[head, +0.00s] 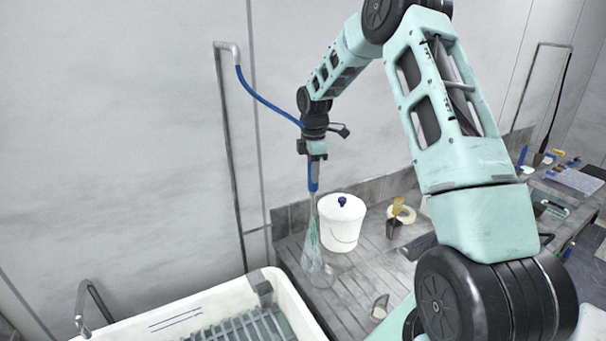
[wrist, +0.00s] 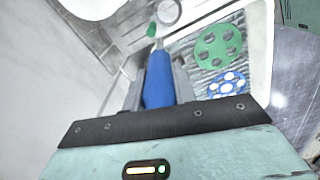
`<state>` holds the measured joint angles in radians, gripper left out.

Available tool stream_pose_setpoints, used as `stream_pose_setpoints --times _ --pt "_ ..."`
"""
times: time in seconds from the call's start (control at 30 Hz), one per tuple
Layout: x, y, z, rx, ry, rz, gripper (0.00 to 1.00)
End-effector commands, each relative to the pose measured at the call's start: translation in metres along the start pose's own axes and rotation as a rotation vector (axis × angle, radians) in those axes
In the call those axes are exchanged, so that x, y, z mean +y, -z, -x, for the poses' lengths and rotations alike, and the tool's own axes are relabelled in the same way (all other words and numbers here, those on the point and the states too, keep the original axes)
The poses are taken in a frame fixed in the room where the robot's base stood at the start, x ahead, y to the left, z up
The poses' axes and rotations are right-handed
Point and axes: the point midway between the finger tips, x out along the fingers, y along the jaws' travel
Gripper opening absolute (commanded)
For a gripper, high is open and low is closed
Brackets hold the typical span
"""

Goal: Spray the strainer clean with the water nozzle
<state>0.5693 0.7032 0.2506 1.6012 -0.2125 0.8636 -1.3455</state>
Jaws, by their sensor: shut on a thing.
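My gripper (head: 315,157) is shut on the blue water nozzle (head: 313,180), which points down above the grey ribbed counter. The nozzle also shows between the fingers in the wrist view (wrist: 158,82). A blue hose (head: 262,100) runs to it from the wall pipe. A pale, see-through cone like a water spray (head: 317,235) spreads below the nozzle to the counter. A round grey thing (wrist: 168,12) lies ahead of the nozzle tip in the wrist view. It may be the strainer, but I cannot tell for sure.
A white lidded bucket (head: 341,226) stands right of the spray. A white sink (head: 290,292) with a slatted rack is at lower left; green (wrist: 220,46) and blue (wrist: 228,84) holed discs show there in the wrist view. A dark cup (head: 394,228) and small items stand farther right.

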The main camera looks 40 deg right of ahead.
Motion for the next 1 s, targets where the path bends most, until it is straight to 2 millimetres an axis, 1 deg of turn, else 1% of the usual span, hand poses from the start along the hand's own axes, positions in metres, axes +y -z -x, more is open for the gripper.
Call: stream_pose_setpoints --times 0.03,0.7,0.83,1.0 --pt "0.002 -0.006 0.0 0.0 0.0 -0.003 0.04" --pt "0.021 -0.079 0.0 0.0 -0.001 -0.002 0.04" --pt "0.023 -0.087 0.0 0.0 0.0 0.0 0.04" --pt "0.024 -0.088 0.0 0.0 0.0 0.001 0.04"
